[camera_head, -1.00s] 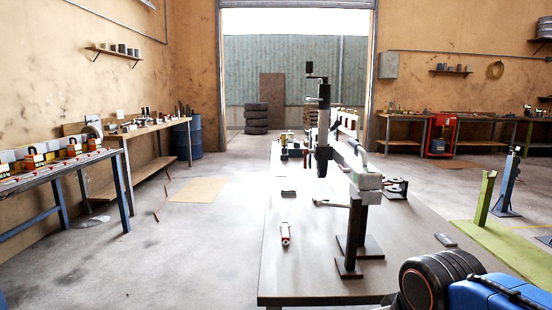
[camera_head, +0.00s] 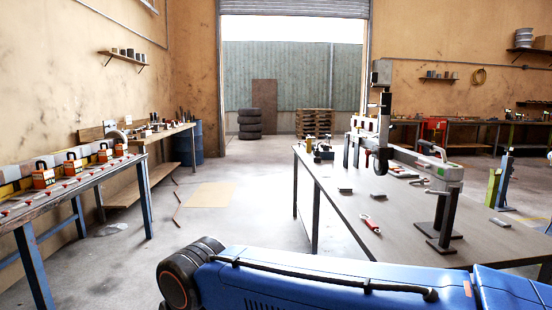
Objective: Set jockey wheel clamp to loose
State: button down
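The jockey wheel (camera_head: 384,125) stands upright at the near side of the grey drawbar (camera_head: 405,154) on the long table. Its crank is at the top and its dark wheel is low, above the table top. The clamp that holds its tube to the drawbar is too small to make out, so I cannot tell whether it is tight or loose. My blue arm (camera_head: 320,275) crosses the bottom of the view. My gripper is not in view.
The drawbar rests on dark stands on the long table (camera_head: 340,200). A red-handled tool (camera_head: 371,224) and small flat parts lie there. The floor (camera_head: 215,215) between bench and table is mostly clear.

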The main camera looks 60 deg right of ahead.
aim_at(367, 153)
jog(key=i+j, duration=0.15)
jog(key=i, duration=0.4)
jog(key=i+j+u, duration=0.15)
jog(key=i, duration=0.4)
jog(key=i+z, duration=0.3)
jog(key=z, duration=0.2)
jog(key=i+z, duration=0.3)
jog(key=z, duration=0.2)
jog(key=i+j+z, duration=0.1)
jog(key=i+z, duration=0.15)
jog(key=z, duration=0.25)
jog(key=i+l+z, duration=0.15)
jog(key=z, duration=0.25)
jog(key=i+z, duration=0.2)
jog(key=z, duration=0.15)
jog(key=i+l+z, duration=0.1)
jog(key=z, duration=0.3)
jog(key=i+j+z, duration=0.1)
jog(key=i+z, duration=0.5)
jog(key=i+l, duration=0.05)
jog(key=i, duration=0.05)
